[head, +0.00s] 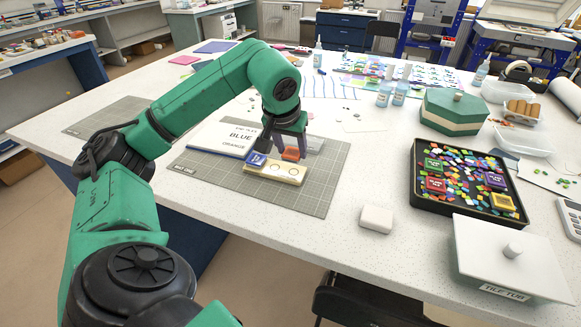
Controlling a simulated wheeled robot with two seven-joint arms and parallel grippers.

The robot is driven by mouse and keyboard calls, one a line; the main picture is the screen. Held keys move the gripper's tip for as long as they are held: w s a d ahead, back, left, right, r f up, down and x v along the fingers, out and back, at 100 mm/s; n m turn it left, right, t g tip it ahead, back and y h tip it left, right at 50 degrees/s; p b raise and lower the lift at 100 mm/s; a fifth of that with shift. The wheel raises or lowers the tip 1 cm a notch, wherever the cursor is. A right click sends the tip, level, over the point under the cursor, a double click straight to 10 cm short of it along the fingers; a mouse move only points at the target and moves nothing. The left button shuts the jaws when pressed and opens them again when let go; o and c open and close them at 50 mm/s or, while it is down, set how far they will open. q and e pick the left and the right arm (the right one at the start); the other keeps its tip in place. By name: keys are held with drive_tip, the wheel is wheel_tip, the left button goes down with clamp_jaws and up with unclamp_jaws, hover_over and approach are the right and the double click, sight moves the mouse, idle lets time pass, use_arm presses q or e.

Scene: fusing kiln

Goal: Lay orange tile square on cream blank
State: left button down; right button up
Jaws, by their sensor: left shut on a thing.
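The cream blank (270,177) lies on the grey cutting mat (310,205) in the middle of the table. A blue tile (256,159) sits at its left end, and round marks show on its bare part. My left gripper (291,150) comes down from above and is shut on the orange tile (291,155). The orange tile is at the far side of the blank, seemingly above it; I cannot tell whether they touch. The fingers partly hide the tile. My right gripper is out of view.
A white booklet (225,138) lies behind the blank. A white block (376,219) is at the front edge. A black tray of coloured pieces (463,215), a lidded white box (512,260) and a green box (453,110) stand at the right.

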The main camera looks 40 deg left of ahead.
sight(292, 157)
use_arm(q)
drive_tip(key=f, duration=0.4)
drive_tip(key=shift+d+f, duration=0.2)
drive_tip(key=shift+d, duration=0.05)
drive_tip(key=shift+w+a+f, duration=0.1)
drive_tip(key=shift+f, duration=0.05)
drive_tip(key=shift+f+b, duration=0.1)
drive_tip(key=shift+b, duration=0.2)
drive_tip(key=shift+c, duration=1.3)
unclamp_jaws()
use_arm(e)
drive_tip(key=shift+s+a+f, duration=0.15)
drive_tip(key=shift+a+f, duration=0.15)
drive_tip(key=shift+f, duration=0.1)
use_arm(q)
drive_tip(key=shift+r, duration=0.35)
drive_tip(key=p+v, duration=0.1)
drive_tip(key=v, duration=1)
drive_tip(key=shift+r, duration=0.25)
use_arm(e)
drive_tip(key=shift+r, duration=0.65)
